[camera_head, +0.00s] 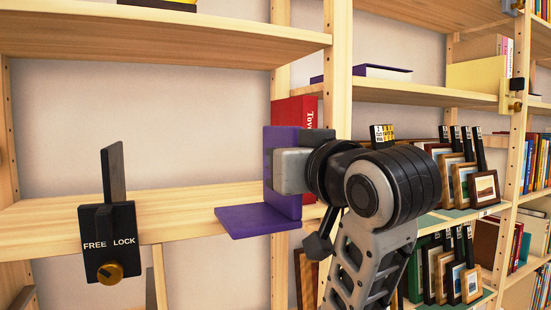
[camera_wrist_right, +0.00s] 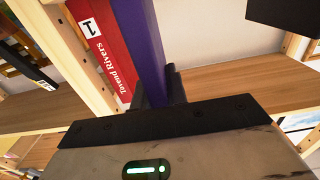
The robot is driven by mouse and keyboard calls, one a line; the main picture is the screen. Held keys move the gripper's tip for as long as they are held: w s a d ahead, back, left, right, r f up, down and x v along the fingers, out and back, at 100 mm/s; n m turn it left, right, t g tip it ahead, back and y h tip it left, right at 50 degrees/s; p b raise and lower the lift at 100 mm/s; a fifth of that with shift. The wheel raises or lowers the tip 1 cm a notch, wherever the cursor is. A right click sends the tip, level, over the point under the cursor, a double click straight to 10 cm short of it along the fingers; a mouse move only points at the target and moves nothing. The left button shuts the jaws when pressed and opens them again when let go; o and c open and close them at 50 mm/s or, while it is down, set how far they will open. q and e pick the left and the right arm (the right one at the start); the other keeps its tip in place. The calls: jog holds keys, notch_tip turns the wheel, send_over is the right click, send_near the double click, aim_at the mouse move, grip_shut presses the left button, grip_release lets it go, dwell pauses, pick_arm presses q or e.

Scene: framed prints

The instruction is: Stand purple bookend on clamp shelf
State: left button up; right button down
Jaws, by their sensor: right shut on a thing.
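My right gripper (camera_head: 292,170) is shut on the upright plate of the purple L-shaped bookend (camera_head: 256,217). The bookend is upright, its flat foot pointing left. In the head view the foot overlaps the front edge of the clamp shelf (camera_head: 165,205); I cannot tell whether it touches. In the right wrist view the purple plate (camera_wrist_right: 138,40) runs up from between the fingers. The black clamp plate (camera_head: 108,238) on the shelf's front edge reads FREE and LOCK; its lever stands nearly upright between the words. My left gripper is out of view.
A red book (camera_head: 293,110) stands behind the bookend, near the wooden upright (camera_head: 340,75). Another shelf (camera_head: 150,40) is above. Framed prints (camera_head: 484,188) and more books fill the bays at right.

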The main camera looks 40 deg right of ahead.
jog(key=shift+s+r, duration=0.15)
jog(key=shift+s, duration=0.2)
jog(key=shift+w+d, duration=0.15)
jog(key=shift+w, duration=0.45)
jog(key=shift+x, duration=2.85)
pick_arm(q)
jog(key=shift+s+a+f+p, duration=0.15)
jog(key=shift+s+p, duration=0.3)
jog(key=shift+p, duration=0.25)
pick_arm(e)
jog(key=x, duration=0.6)
jog(key=f+x, duration=0.1)
jog(key=x, duration=0.2)
jog(key=shift+f, duration=0.1)
